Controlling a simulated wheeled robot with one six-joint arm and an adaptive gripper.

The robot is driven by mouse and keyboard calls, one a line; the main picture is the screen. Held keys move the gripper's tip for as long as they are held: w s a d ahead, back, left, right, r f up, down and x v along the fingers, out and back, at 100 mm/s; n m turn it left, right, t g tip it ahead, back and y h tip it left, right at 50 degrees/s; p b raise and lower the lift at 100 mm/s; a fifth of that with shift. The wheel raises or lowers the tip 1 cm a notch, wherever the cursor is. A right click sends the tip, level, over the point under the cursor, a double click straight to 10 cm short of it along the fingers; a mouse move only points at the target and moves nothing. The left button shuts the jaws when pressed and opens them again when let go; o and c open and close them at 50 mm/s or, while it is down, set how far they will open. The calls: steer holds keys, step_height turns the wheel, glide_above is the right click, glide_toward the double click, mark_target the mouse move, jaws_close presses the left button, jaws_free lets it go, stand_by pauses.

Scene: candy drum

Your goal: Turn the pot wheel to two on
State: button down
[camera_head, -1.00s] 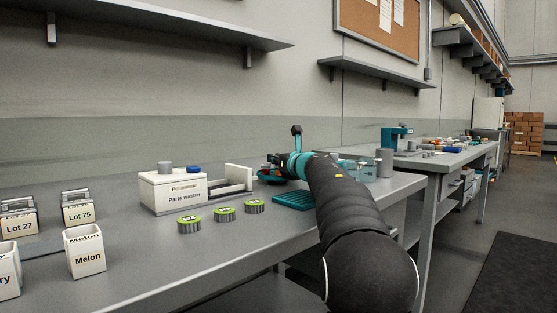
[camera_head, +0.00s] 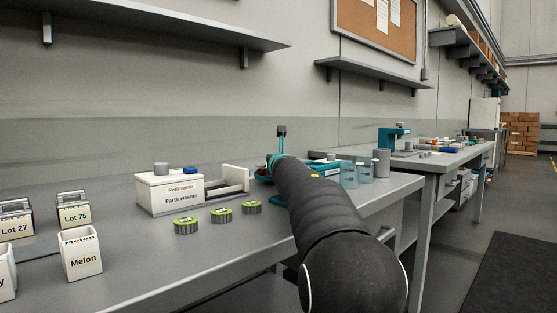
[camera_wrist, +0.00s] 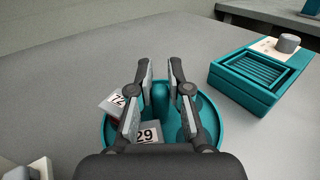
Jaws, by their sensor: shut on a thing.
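The pot wheel, a round teal dish (camera_wrist: 207,112), lies under my gripper in the wrist view. Numbered tags reading 72 (camera_wrist: 118,101) and 29 (camera_wrist: 147,134) stand in it, partly covered by the left finger. My gripper (camera_wrist: 161,66) has its two fingers on either side of a teal upright piece (camera_wrist: 160,98) of the wheel and is shut on it. Any other tags are hidden by the fingers and gripper body. In the head view my arm hides the gripper and most of the wheel.
A teal ribbed tray box (camera_wrist: 262,95) with a grey knob stands right of the wheel in the wrist view. In the head view a white parts washer (camera_head: 170,195), several green-topped tins (camera_head: 221,215) and a Melon cup (camera_head: 82,258) stand left. Clear jars (camera_head: 365,173) stand right of my arm.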

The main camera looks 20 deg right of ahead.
steer(key=shift+a+f+m+g+h+p, duration=0.15)
steer(key=shift+m+g+h+p, duration=0.35)
steer(key=shift+m+h, duration=0.85)
steer(key=c, duration=1.1)
jaws_free()
steer(key=shift+a+n, duration=0.15)
steer(key=shift+n, duration=0.2)
steer(key=shift+d+h, duration=0.25)
steer(key=v, duration=1.2)
steer(key=shift+a, duration=0.1)
